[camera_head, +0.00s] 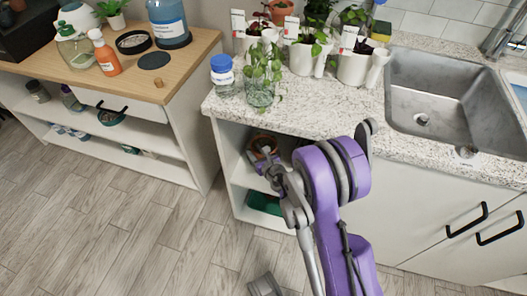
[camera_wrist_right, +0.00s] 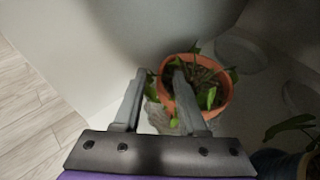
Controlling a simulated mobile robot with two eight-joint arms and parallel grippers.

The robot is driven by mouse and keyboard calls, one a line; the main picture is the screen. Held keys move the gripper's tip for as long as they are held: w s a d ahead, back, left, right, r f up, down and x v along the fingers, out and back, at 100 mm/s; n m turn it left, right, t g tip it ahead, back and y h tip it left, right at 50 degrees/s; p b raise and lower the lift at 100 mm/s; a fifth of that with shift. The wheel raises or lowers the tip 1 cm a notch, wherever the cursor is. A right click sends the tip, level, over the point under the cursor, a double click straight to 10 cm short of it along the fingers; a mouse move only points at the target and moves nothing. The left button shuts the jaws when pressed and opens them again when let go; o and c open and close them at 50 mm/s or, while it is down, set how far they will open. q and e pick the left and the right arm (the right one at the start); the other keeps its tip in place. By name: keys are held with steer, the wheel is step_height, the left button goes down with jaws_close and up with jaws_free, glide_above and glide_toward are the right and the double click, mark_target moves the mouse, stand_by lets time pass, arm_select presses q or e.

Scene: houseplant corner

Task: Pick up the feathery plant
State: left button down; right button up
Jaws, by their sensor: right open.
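A terracotta pot (camera_wrist_right: 226,92) with a green leafy plant (camera_wrist_right: 205,97) stands on a white shelf in the right wrist view. It also shows inside the cabinet below the counter in the head view, where the pot (camera_head: 262,143) is partly hidden. Its leaves look more broad than feathery; I cannot tell whether it is the plant named. My right gripper (camera_wrist_right: 160,76) is open at the pot's left side. Its right finger overlaps the pot and the left finger lies beyond the rim; I cannot tell if they touch. My left gripper is not in view.
Another plant (camera_wrist_right: 290,124) in a dark blue pot is at the lower right of the wrist view. A pale round dish (camera_wrist_right: 238,50) lies behind. The counter (camera_head: 300,115) above holds several plants and a jar (camera_head: 260,92). A green box (camera_head: 265,203) is on the lower shelf.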

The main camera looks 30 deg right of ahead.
jaws_close()
stand_by(1.4)
